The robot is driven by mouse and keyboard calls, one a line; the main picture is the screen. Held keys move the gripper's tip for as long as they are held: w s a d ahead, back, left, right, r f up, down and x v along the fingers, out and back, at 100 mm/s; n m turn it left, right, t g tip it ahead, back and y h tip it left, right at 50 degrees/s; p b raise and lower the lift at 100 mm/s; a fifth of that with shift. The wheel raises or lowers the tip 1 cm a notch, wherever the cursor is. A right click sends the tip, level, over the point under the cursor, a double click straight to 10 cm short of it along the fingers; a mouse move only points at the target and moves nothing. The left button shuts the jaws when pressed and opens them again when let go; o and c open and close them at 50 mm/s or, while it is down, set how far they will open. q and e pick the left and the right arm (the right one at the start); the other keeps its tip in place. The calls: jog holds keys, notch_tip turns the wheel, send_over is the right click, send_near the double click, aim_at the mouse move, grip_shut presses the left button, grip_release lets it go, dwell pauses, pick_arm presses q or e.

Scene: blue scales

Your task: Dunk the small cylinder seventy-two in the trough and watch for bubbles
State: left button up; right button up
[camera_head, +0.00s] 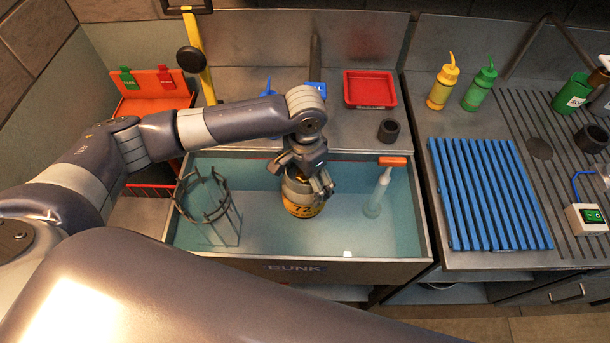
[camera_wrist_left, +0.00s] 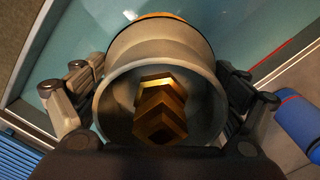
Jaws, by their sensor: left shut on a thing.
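The small cylinder seventy-two (camera_head: 303,209) is grey with an orange band marked 72. My left gripper (camera_head: 309,186) is shut on its upper part and holds it upright over or in the trough (camera_head: 254,262), which is filled with blue-green water and marked DUNK. I cannot tell how deep the cylinder's lower end is. In the left wrist view the fingers grip both sides of the cylinder's grey collar (camera_wrist_left: 160,50), with a brass valve (camera_wrist_left: 160,108) inside. No bubbles can be made out. My right gripper is not in view.
A dark wire cage (camera_head: 207,200) stands at the trough's left end. A red tray (camera_head: 370,89) and a dark cup (camera_head: 388,130) are behind. A blue slatted rack (camera_head: 489,193) lies right.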

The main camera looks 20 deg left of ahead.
pick_arm(q)
jog(key=shift+f+b, duration=1.3)
jog(key=shift+f, duration=2.6)
notch_tip(320, 180, down, 11)
jog(key=b, duration=0.4)
jog(key=shift+b, duration=0.4)
jog(key=shift+s, duration=0.1)
dwell(0.5)
notch_tip(320, 180, up, 14)
jog(key=p, duration=1.6)
jog(key=shift+r, duration=5.6)
